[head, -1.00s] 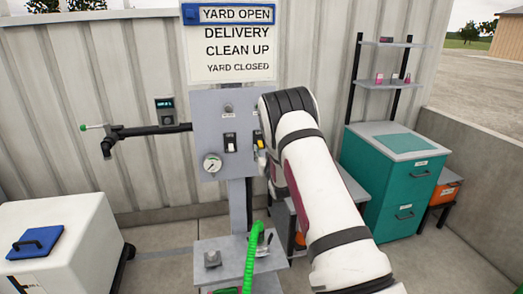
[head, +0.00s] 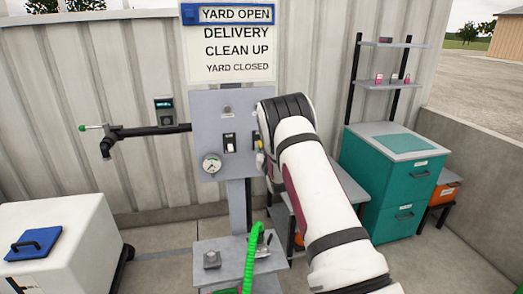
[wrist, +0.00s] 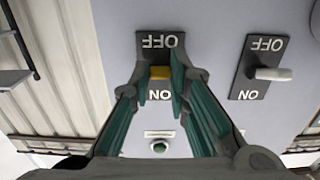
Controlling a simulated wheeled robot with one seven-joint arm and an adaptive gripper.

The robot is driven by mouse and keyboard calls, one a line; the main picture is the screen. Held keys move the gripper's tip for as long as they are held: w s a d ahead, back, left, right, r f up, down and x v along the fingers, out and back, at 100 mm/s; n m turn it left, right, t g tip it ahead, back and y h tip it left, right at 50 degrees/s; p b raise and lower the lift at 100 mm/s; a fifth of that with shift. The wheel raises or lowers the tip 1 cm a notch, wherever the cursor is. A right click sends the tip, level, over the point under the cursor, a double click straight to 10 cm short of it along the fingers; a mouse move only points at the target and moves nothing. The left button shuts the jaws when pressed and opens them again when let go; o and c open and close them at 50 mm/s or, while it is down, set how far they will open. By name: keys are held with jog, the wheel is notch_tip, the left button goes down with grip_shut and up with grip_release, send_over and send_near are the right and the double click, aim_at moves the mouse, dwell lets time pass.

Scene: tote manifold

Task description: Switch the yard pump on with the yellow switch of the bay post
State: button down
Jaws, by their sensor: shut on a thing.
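The bay post's grey panel (head: 203,115) stands in the middle of the head view. The yellow switch (wrist: 160,73) sits on a dark plate marked OFF and ON, which appears upside down in the wrist view. My gripper (wrist: 160,82) is shut on the yellow switch, with one green-lined finger on each side of it. The lever shows between the OFF and ON words; I cannot tell its exact tilt. In the head view my arm hides most of this switch and the fingers.
A white switch (wrist: 272,74) on a similar plate is beside my fingers; it also shows in the head view (head: 230,143). A gauge (head: 212,164) is lower on the panel. A green hose (head: 251,255), white bin (head: 75,240) and teal cabinet (head: 385,180) stand around.

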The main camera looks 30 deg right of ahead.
aim_at(260, 143)
notch_tip(260, 143, up, 2)
jog(key=g, duration=0.1)
jog(key=g+y, duration=0.1)
jog(key=g, duration=0.3)
jog(key=shift+d+r+b, duration=0.1)
jog(key=shift+r+b, duration=0.15)
jog(key=shift+b, duration=0.15)
jog(key=shift+w+r+g+y+b, duration=0.15)
jog(key=shift+r+g+y+b, duration=0.15)
jog(key=shift+g+b, duration=0.45)
jog(key=shift+w+r+g+y+b, duration=0.1)
jog(key=shift+r+g+y+b, duration=0.2)
jog(key=shift+g+b, duration=0.45)
jog(key=shift+w+r+g+y+b, duration=0.15)
jog(key=shift+r+g+y+b, duration=0.25)
jog(key=shift+g, duration=0.6)
jog(key=c, duration=1.5)
grip_release()
jog(key=shift+f, duration=0.1)
